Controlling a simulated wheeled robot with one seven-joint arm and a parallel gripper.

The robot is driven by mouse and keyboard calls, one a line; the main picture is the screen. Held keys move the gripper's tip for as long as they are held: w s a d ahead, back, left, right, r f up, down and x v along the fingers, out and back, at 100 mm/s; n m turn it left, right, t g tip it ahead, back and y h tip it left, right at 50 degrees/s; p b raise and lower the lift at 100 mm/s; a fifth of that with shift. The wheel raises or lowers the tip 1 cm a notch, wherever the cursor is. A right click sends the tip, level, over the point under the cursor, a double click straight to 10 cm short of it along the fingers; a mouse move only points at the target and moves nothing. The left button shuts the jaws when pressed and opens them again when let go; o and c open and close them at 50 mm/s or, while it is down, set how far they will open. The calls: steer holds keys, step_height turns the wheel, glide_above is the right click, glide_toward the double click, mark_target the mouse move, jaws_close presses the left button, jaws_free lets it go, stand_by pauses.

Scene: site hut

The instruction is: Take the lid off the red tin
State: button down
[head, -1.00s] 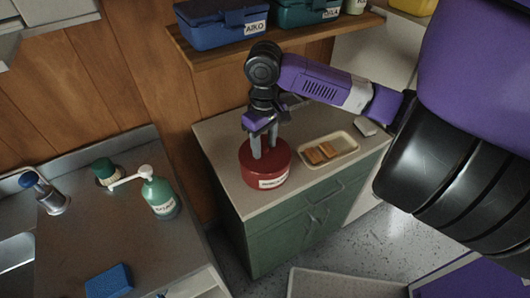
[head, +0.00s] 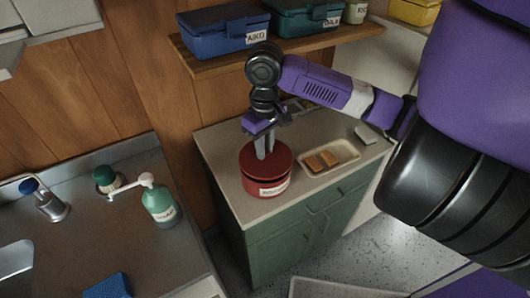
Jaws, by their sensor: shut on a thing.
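The red tin (head: 268,188) stands on the grey top of the green cabinet, with a pale label on its front. Its red lid (head: 283,161) is just above the body, and a dark gap shows between the two at the front. My gripper (head: 264,153) points straight down over the middle of the lid. Its grey fingers are shut on the lid, which hangs roughly level over the tin. The exact spot they grip is hidden by the fingers.
A cream tray (head: 343,164) with two brown slices lies right of the tin, with a small pale block (head: 366,134) beyond. A wooden shelf (head: 290,48) with labelled boxes hangs above. The sink counter at left holds a green pump bottle (head: 160,204) and a blue sponge.

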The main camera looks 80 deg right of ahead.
step_height(320, 180, up, 18)
stand_by(0.3)
